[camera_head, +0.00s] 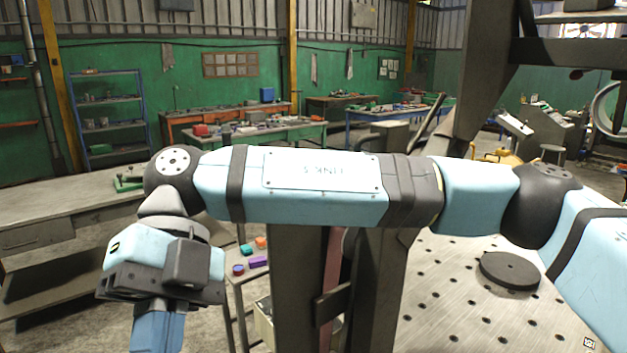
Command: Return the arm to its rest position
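My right arm, light blue and dark grey, comes in from the right and stretches level across the middle of the view. A plate on its long link carries upside-down lettering. At the left end the arm bends down to my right gripper (158,325), which points downward at the lower left. Its blue lower part runs out of the bottom edge, so the fingertips are hidden and I cannot tell whether it is open or holds anything. My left gripper is not in view.
A perforated metal table (450,310) with a dark disc (509,270) lies at the lower right. A small stand below the arm bears a purple block (258,262) and other coloured pieces. A workbench (60,210) is at the left. Dark posts stand behind the arm.

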